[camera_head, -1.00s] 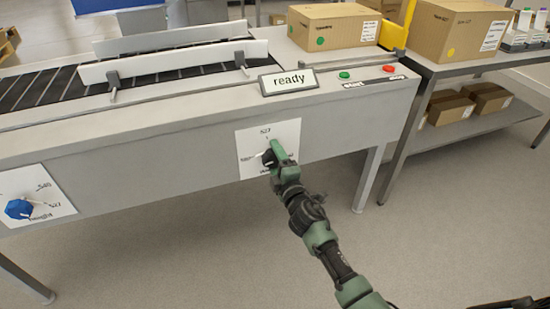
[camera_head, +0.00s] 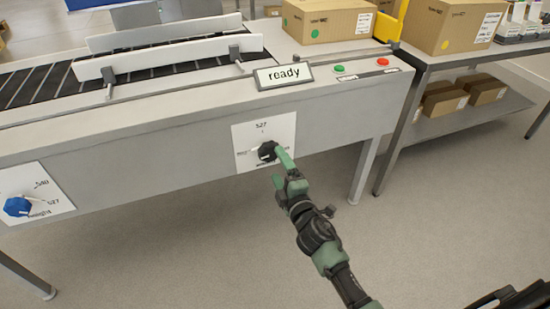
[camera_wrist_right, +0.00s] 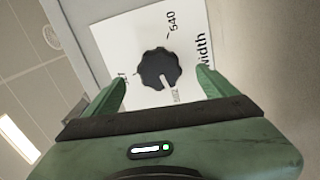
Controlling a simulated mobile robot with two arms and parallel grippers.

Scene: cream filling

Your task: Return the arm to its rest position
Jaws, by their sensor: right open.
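My right gripper (camera_head: 279,166) is open in front of the black width knob (camera_head: 267,151) on the conveyor's front panel. In the right wrist view the green fingers (camera_wrist_right: 160,92) stand on either side of the knob (camera_wrist_right: 160,68), apart from it, with nothing held. The knob sits on a white plate with number marks; its white pointer line faces the lower right in the wrist view. My right arm reaches in from the lower right of the head view. My left gripper is not in view.
The conveyor (camera_head: 200,125) carries a "ready" sign (camera_head: 283,76), a green button (camera_head: 339,68) and a red button (camera_head: 382,62). A blue height knob (camera_head: 17,206) is at the left. Boxes stand on the table at the right (camera_head: 440,60). The floor below the arm is clear.

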